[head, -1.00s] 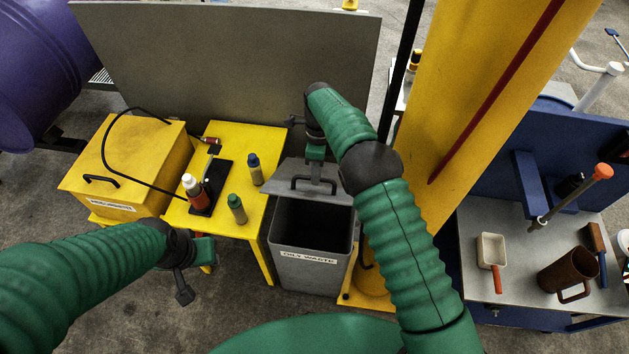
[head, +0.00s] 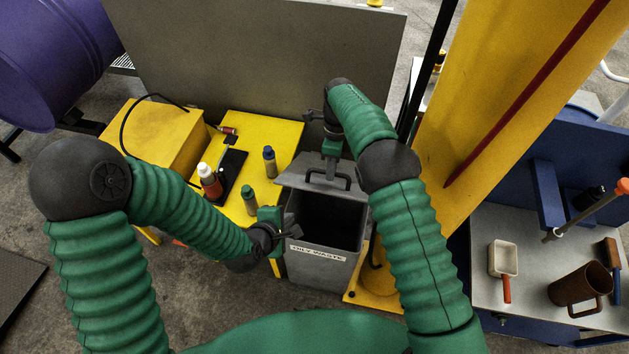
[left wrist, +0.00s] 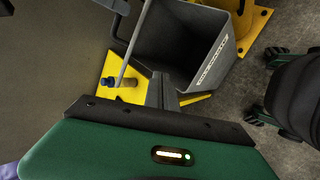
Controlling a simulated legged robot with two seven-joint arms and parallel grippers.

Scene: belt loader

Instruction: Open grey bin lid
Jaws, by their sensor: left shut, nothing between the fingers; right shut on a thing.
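The grey bin (head: 318,262), labelled OILY WASTE, stands open between the yellow table and the yellow column. Its grey lid (head: 298,172) is raised and tilted at the back edge, with the dark interior showing. My right gripper (head: 331,176) is shut on the lid's black handle (head: 348,182). My left gripper (head: 292,229) is shut and empty, near the bin's front left corner; whether it touches the bin I cannot tell. In the left wrist view, my left fingers (left wrist: 162,92) point towards the bin (left wrist: 207,75), and the lid (left wrist: 133,45) shows nearly edge-on.
The yellow table (head: 278,135) left of the bin holds a blue-capped bottle (head: 269,161), a green-capped bottle (head: 249,199) and a red, white-topped bottle (head: 209,181). A grey panel (head: 250,60) stands behind. The yellow column (head: 490,90) rises close on the right.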

